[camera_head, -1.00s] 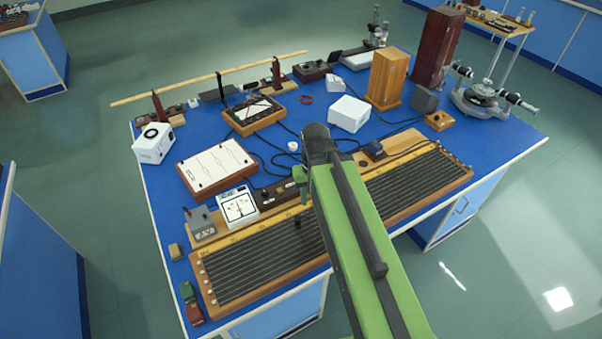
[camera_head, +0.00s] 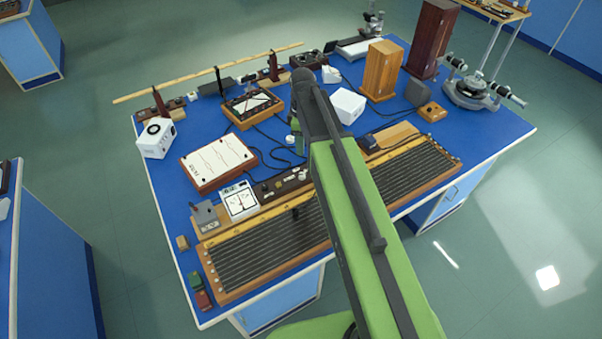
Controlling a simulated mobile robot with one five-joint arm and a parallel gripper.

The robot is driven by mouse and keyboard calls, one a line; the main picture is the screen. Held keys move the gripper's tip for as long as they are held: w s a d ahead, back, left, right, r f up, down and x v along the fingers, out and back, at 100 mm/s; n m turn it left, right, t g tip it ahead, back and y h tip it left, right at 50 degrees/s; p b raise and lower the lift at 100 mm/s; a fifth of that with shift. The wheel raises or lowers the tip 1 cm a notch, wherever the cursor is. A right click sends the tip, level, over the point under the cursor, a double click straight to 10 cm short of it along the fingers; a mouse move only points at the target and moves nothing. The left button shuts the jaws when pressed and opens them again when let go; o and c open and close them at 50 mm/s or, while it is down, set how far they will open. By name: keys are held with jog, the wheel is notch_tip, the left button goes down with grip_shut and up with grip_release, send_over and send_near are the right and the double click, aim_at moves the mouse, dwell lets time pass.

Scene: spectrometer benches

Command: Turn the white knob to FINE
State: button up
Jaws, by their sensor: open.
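A small white round piece (camera_head: 289,139), which looks like the white knob, is on the blue bench near the middle, beside dark cables. It is too small to read any FINE mark or see where it points. My gripper (camera_head: 297,140) hangs from the dark end of my arm, just right of the white piece in the picture. Its green side shows, but my arm hides much of it and the fingertips are not clear. It is open, with nothing seen in it. I cannot tell whether it touches anything.
A long slide-wire board (camera_head: 270,254) lies along the front edge. A white-faced meter (camera_head: 239,201), a white-topped panel (camera_head: 217,163) and a dark control strip (camera_head: 279,186) stand left of my arm. A white box (camera_head: 347,106) and a wooden case (camera_head: 381,72) stand behind it to the right.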

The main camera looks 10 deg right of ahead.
aim_at(302, 174)
notch_tip(302, 174, down, 16)
jog(key=b, duration=1.5)
jog(key=shift+r, duration=0.1)
grip_shut()
